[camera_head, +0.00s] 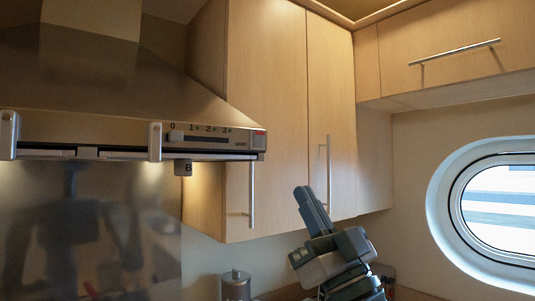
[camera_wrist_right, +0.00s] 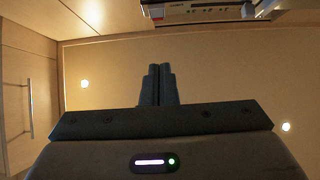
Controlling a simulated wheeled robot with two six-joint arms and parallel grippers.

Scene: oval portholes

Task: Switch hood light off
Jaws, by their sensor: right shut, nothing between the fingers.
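The steel range hood (camera_head: 90,75) is at the upper left in the head view. Its front strip carries a slide control (camera_head: 200,138) marked 0, 1, 2, 3. My left gripper is not in view.
Wooden cabinets (camera_head: 270,90) with vertical bar handles (camera_head: 251,195) stand right of the hood, close behind my right gripper. An upper cabinet (camera_head: 450,55) and an oval porthole (camera_head: 500,210) are at the right. A metal canister (camera_head: 236,285) stands low in the middle.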

